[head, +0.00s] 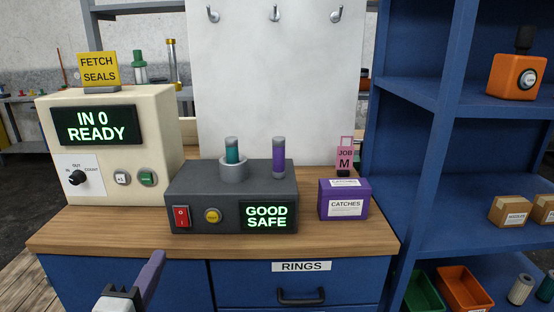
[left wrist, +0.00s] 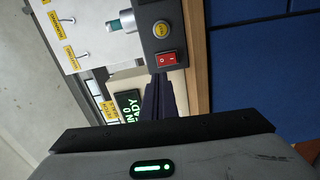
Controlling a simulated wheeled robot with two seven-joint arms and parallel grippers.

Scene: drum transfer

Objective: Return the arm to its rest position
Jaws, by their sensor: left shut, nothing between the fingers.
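My left gripper (head: 157,258) is in the lower left of the head view, in front of the workbench's front edge. Its fingers are together and hold nothing. In the left wrist view the closed dark fingers (left wrist: 158,85) point toward the bench, with the red switch (left wrist: 170,59) of the grey tester beyond them. They look apart from everything there. My right gripper does not show in either view.
The wooden bench top (head: 90,232) carries a cream console (head: 160,120) reading "IN 0 READY", a grey tester (head: 190,183) reading "GOOD SAFE" with two capped tubes, and a purple "CATCHES" box (head: 334,206). Blue shelves (head: 412,140) stand at right. A "RINGS" drawer (head: 250,285) is below.

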